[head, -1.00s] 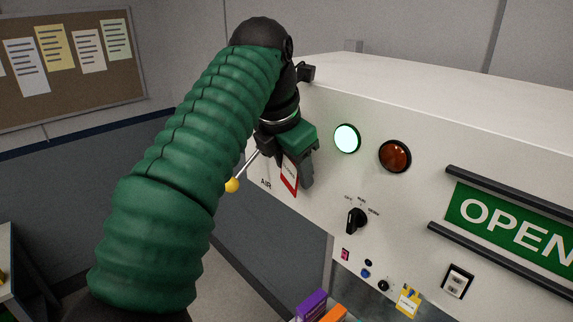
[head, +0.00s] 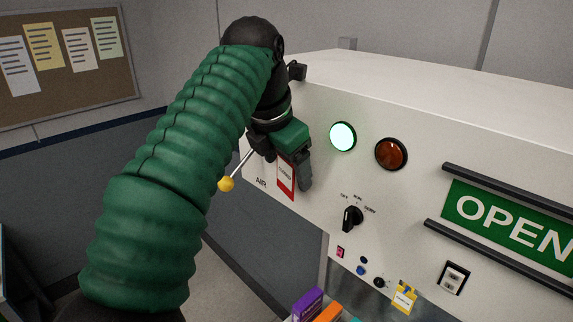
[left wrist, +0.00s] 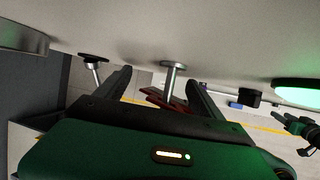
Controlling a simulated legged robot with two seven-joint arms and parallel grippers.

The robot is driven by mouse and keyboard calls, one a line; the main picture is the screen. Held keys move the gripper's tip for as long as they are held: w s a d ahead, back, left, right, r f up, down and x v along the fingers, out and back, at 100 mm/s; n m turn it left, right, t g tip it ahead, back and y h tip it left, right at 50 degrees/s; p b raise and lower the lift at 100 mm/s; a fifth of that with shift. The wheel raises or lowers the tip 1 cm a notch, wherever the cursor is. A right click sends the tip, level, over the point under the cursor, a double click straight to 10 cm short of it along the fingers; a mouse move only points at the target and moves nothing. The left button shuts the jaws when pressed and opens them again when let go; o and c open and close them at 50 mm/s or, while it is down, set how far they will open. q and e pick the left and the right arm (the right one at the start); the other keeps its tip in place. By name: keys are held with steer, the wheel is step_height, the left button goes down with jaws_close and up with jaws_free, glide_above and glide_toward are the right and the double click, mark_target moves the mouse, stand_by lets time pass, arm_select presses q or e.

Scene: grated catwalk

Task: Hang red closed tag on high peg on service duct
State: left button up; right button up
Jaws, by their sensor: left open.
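The red-bordered white closed tag (head: 286,178) is at the left end of the white duct's front, beside the word AIR, its upper part hidden by my left gripper (head: 287,168). In the left wrist view my gripper (left wrist: 160,88) is open, its dark fingers spread around a silver peg (left wrist: 172,78). The dark red tag (left wrist: 165,98) shows edge-on by the peg's outer end, between the fingers. It looks to be on the peg, but the contact is not clear. A black and green gripper, seemingly my right one (left wrist: 298,128), shows small at the right edge; its jaws are unclear.
The duct front (head: 400,190) carries a lit pale green lamp (head: 342,136), an amber lamp (head: 391,154), a black selector knob (head: 352,218) and a green OPEN sign (head: 510,222). A yellow-ended lever (head: 226,184) juts out close left of the tag. A yellow tag (head: 404,298) hangs low.

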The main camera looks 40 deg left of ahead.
arm_select(q)
steer(key=v, duration=0.7)
steer(key=shift+s+r, duration=0.15)
steer(key=shift+r, duration=0.05)
steer(key=shift+a+f, duration=0.1)
